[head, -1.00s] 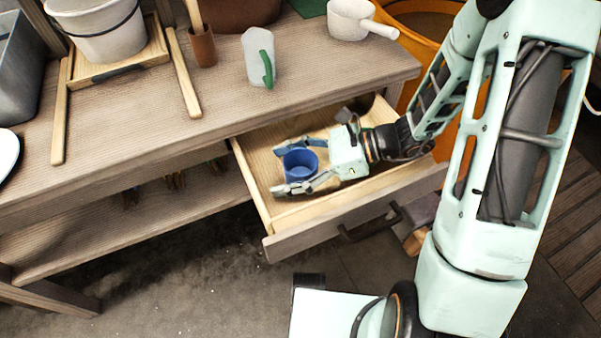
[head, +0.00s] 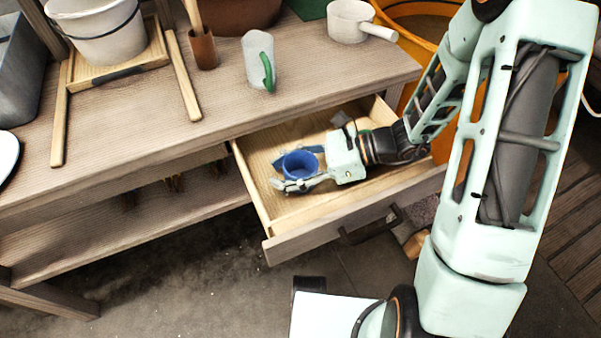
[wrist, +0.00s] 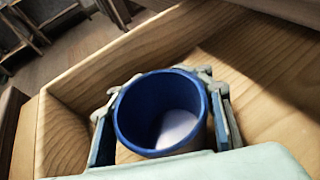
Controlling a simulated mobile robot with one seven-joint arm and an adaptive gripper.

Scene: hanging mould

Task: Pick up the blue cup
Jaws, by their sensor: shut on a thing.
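The blue cup (head: 299,164) stands upright inside the open wooden drawer (head: 262,200), near its left end. My gripper (head: 296,172) reaches in from the right with one finger on each side of the cup. In the wrist view the cup (wrist: 160,112) looks empty with a pale bottom, and my gripper (wrist: 162,110) is shut on it, fingers along its left and right sides. The cup's lower part is hidden, so I cannot tell whether it touches the drawer floor.
The wooden workbench (head: 330,75) overhangs the back of the drawer. On it stand a clear jug with a green handle (head: 259,62), a white dipper (head: 350,22), a brown pot (head: 203,50) and a white bucket (head: 98,30).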

